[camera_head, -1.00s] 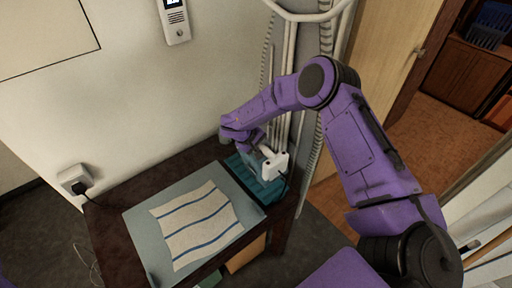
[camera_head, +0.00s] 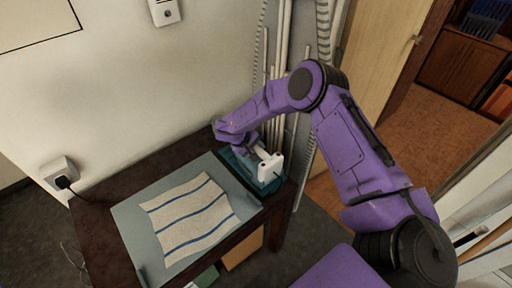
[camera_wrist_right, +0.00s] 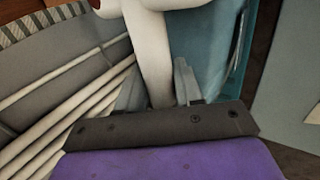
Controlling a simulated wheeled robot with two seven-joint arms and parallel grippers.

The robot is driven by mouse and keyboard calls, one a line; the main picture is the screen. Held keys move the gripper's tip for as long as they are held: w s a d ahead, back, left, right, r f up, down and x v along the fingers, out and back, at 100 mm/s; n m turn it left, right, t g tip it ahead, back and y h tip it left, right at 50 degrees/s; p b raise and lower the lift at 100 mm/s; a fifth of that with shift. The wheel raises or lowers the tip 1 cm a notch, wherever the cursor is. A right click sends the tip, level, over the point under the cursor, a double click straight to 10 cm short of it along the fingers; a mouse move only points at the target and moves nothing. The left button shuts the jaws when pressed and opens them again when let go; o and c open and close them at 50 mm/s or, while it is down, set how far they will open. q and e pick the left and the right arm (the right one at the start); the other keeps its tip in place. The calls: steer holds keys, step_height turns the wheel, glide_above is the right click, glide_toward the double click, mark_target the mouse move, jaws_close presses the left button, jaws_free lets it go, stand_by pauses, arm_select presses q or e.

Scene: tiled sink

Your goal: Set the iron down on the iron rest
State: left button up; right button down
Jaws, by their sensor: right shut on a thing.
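The iron (camera_head: 270,167) shows as a white body at the far right end of the dark table, with its handle in my right gripper (camera_head: 257,150). In the right wrist view the white handle (camera_wrist_right: 150,55) stands between the two grey fingers of the right gripper (camera_wrist_right: 158,88). The teal iron rest (camera_head: 237,161) lies under and around the iron, partly hidden by it and by my arm. It also shows in the right wrist view (camera_wrist_right: 203,40). I cannot tell whether the iron touches the rest. My left gripper is not in view.
A grey-blue board (camera_head: 137,228) with a striped cloth (camera_head: 190,215) on it covers much of the dark table (camera_head: 91,215). Pale pipes (camera_head: 285,50) stand close behind the rest. A wall socket with a plug (camera_head: 60,174) is at the left.

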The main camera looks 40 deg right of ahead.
steer(key=shift+f, duration=0.2)
stand_by(0.6)
steer(key=c, duration=0.7)
jaws_free()
steer(key=shift+o, duration=0.2)
steer(key=shift+s+a+f, duration=0.1)
steer(key=shift+s+f, duration=0.05)
steer(key=b+v, duration=0.2)
steer(key=v, duration=0.8)
steer(key=shift+r, duration=0.35)
steer(key=shift+a, duration=0.1)
